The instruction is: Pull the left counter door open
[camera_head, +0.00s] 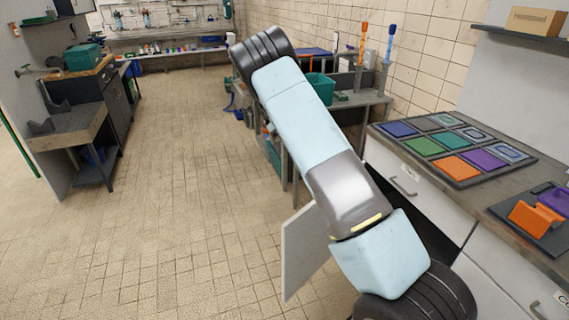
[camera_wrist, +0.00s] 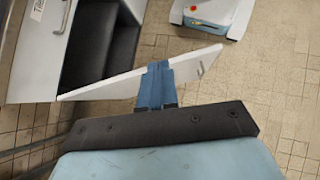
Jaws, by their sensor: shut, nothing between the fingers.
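The left counter door is a white panel (camera_head: 303,252) standing open, swung out from the counter (camera_head: 415,190) into the aisle. In the wrist view the door (camera_wrist: 95,88) runs slanting across the picture, with a small handle (camera_wrist: 200,69) near its right end. The dark inside of the cabinet (camera_wrist: 110,40) shows beyond it. My gripper (camera_wrist: 157,66) has its blue fingers shut and empty, overlapping the middle of the door and reaching its upper edge in the picture. I cannot tell whether they touch it. In the head view my arm hides the gripper and part of the door.
The countertop holds a tray of coloured tiles (camera_head: 455,150) and an orange item (camera_head: 537,217). A grey workbench (camera_head: 355,103) with a green bin (camera_head: 320,88) stands beyond the counter. The tiled floor (camera_head: 180,200) at left is clear.

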